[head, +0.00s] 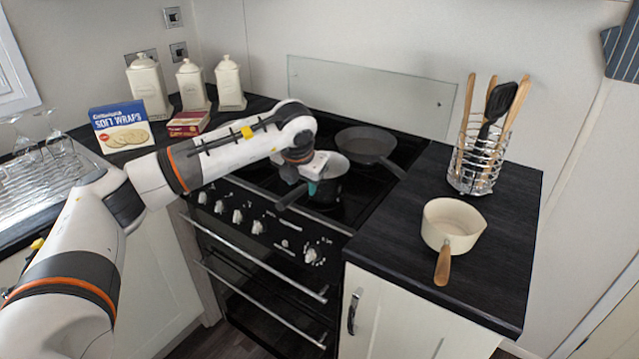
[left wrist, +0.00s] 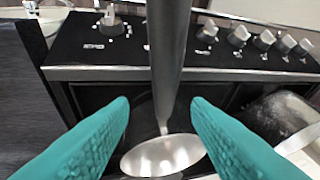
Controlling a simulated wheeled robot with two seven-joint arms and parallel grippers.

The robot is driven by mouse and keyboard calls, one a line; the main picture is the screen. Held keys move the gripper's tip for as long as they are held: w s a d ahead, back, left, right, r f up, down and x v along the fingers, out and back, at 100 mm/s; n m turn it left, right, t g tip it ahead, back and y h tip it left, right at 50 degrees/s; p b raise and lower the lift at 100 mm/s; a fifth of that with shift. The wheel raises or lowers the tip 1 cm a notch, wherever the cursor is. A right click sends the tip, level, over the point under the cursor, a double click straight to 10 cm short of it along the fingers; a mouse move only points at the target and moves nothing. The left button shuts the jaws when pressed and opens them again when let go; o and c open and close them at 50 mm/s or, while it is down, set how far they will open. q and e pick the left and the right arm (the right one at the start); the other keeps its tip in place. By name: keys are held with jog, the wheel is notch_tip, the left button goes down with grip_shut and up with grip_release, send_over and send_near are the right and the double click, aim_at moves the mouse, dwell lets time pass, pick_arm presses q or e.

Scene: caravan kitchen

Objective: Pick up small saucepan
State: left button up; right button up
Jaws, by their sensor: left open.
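A small dark saucepan (head: 326,187) with a pale inside stands on the black hob. Its dark handle (head: 290,198) points toward the front left, over the knobs. My left gripper (head: 312,187), with teal fingers, is at the near side of this pan by the handle and partly covers it. In the left wrist view, my left gripper (left wrist: 160,108) is open. A grey bar (left wrist: 167,55), which looks like the handle, runs between its fingers. Whether they touch it is unclear. A cream saucepan (head: 452,226) with a wooden handle stands on the right counter. My right gripper is not in view.
A dark frying pan (head: 366,144) is on the hob behind the saucepan. A wire utensil holder (head: 475,170) stands on the right counter (head: 500,265). Wraps box (head: 121,126) and cream canisters (head: 148,85) stand at the back left. Oven knobs (head: 238,216) line the front.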

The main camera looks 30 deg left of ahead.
aim_at(300, 188)
pick_arm(q)
jog(key=x, duration=0.2)
jog(key=p+x, duration=0.1)
jog(key=shift+a+f, duration=0.3)
jog(key=shift+w+a+f, duration=0.1)
jog(key=shift+f, duration=0.35)
grip_shut()
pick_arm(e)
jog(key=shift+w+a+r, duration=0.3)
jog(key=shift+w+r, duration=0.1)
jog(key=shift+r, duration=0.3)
